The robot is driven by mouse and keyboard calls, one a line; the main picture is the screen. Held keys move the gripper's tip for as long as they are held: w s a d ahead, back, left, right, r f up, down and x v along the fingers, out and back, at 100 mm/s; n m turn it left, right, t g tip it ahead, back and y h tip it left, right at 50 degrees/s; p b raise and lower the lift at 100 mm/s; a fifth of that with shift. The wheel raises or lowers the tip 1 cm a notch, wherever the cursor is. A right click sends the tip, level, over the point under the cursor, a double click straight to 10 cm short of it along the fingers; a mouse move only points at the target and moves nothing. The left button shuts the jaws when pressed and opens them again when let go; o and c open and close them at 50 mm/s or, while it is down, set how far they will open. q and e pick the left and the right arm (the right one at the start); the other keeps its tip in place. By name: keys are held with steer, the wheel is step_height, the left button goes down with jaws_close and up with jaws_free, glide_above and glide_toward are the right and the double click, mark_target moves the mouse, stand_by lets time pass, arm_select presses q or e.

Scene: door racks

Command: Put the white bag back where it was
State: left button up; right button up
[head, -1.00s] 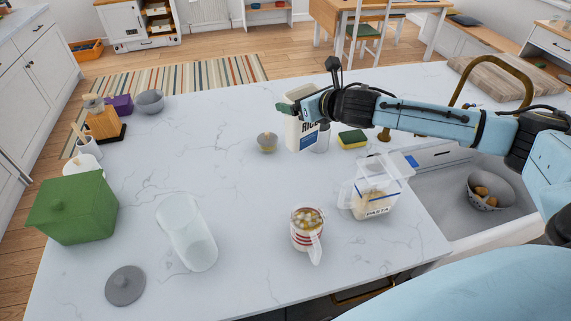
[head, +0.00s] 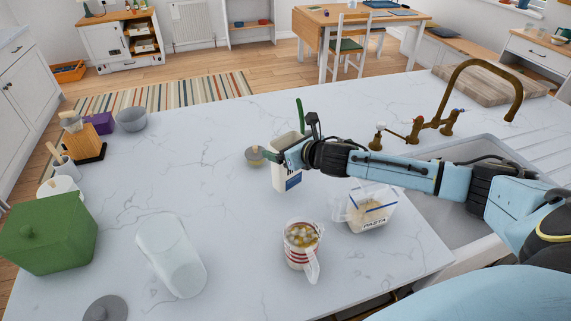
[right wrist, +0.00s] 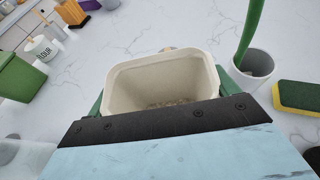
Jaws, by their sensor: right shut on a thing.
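The white bag (head: 283,178) is an upright, open-topped pack with dark lettering and a blue patch. My right gripper (head: 276,156) is shut on its upper part. In the right wrist view the white bag (right wrist: 150,72) shows from above, open, with pale contents low inside. The green fingers of my right gripper (right wrist: 160,92) lie on either side of it. I cannot tell whether its base touches the counter. My left gripper is not in view.
A small grey-lidded jar (head: 255,157) is close left of the bag. A cup with a green-handled brush (right wrist: 252,70) and a sponge (right wrist: 297,97) are close right. The pasta container (head: 366,210) and striped mug (head: 302,246) stand nearer. The counter's left middle is clear.

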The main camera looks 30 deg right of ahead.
steer(key=shift+f, duration=2.15)
steer(key=o, duration=1.5)
steer(key=shift+f, duration=0.1)
steer(key=shift+c, duration=0.2)
steer(key=shift+r, duration=0.2)
steer(key=b+v, duration=0.1)
steer(key=v, duration=1.1)
